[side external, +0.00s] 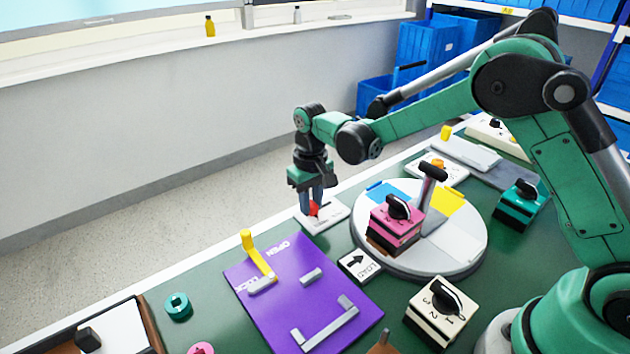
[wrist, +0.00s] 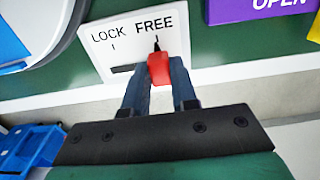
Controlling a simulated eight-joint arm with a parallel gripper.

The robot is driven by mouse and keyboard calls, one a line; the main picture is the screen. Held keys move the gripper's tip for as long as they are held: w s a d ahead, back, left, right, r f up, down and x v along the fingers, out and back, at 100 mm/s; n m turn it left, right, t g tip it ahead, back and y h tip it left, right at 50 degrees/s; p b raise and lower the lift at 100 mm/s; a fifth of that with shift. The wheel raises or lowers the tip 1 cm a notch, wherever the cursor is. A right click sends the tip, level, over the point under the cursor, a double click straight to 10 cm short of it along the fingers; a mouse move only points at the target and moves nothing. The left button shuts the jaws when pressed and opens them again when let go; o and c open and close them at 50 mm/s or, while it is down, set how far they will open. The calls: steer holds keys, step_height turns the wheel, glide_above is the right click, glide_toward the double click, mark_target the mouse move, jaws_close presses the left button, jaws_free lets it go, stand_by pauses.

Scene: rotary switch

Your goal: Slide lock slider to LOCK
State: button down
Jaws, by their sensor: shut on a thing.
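The lock slider is a red knob (wrist: 160,69) with a dark pointer; in the wrist view it stands at the FREE end of a dark slot on a white plate (wrist: 97,55). The LOCK mark is to its left. My gripper (wrist: 158,78) has its two fingers on either side of the red knob and is shut on it. In the side external view, the red knob (side external: 313,209) shows between the fingertips of my gripper (side external: 314,201), just above the white plate (side external: 335,211). The plate's lettering is hidden there.
A round white turntable (side external: 460,250) carries a pink switch box (side external: 395,226) to the right. A wall runs behind the table edge.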

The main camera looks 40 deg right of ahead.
mark_target(329, 204)
steer(key=shift+d, duration=2.2)
steer(key=c, duration=0.7)
jaws_free()
steer(key=shift+r, duration=0.1)
steer(key=shift+r, duration=2.75)
